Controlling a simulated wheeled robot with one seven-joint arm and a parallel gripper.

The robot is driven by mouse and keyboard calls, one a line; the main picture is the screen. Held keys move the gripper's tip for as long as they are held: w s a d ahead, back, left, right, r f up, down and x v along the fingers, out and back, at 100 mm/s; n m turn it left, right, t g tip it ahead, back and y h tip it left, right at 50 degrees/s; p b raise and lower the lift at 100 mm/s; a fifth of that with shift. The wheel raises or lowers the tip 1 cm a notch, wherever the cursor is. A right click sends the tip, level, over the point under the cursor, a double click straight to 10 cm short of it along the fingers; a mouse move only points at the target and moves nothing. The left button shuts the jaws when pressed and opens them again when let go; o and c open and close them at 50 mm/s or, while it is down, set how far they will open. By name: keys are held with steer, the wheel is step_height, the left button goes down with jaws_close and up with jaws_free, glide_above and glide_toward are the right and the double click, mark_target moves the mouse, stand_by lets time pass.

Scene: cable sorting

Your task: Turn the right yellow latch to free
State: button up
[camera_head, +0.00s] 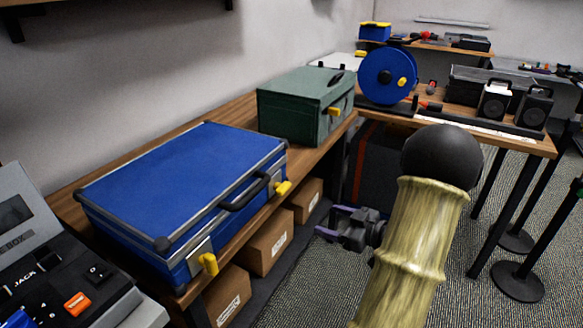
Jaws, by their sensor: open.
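A blue case (178,185) with metal edges and a black handle (245,193) lies closed on the wooden bench. Its front has two yellow latches. The right yellow latch (283,188) sits near the case's right front corner, and the left yellow latch (209,263) is near the left front corner. My gripper (336,222) is open and empty. It is to the right of the right latch and lower in the picture, apart from the case, over the aisle. The exact turn of the right latch is too small to tell.
A green box (306,103) with a yellow latch (335,111) stands behind the case. Cardboard boxes (267,240) sit on the shelf below. A grey device (70,270) is at left. A blue reel (388,76) and speakers (495,100) stand on the far table.

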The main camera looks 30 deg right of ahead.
steer(key=s+d+r+y+p, duration=0.1)
steer(key=s+r+y+p, duration=0.2)
steer(key=s+r, duration=0.4)
steer(key=shift+r+n+t+p, duration=0.15)
steer(key=shift+n+t+p, duration=0.2)
steer(key=shift+p, duration=0.4)
steer(key=b, duration=0.2)
glide_toward(287, 189)
steer(key=x, duration=0.8)
steer(key=shift+w+a, duration=0.2)
steer(key=shift+w, duration=0.05)
steer(key=c, duration=1)
